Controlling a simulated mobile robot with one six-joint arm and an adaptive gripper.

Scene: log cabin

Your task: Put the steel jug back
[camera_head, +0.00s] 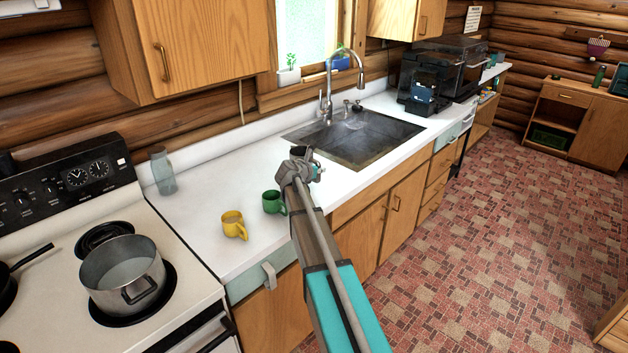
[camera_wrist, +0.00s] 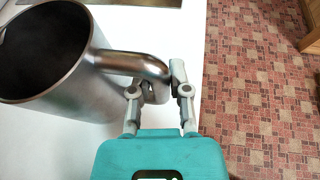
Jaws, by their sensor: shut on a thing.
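The steel jug (camera_wrist: 70,75) is a grey metal vessel with a dark, open inside, large at the left of the wrist view. Its curved handle (camera_wrist: 132,64) reaches right into my gripper (camera_wrist: 166,82), whose fingers are shut on it. In the head view my gripper (camera_head: 303,168) is over the white counter (camera_head: 215,190), just in front of the sink. There the jug is almost wholly hidden behind the gripper, with only a dark bit showing. I cannot tell whether the jug's base touches the counter.
A green mug (camera_head: 273,202) and a yellow mug (camera_head: 234,225) stand left of my arm. A glass jar (camera_head: 162,171) stands by the wall. The stove with a pot (camera_head: 122,275) is at left. The sink (camera_head: 355,137) with its faucet (camera_head: 340,62) lies beyond the gripper.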

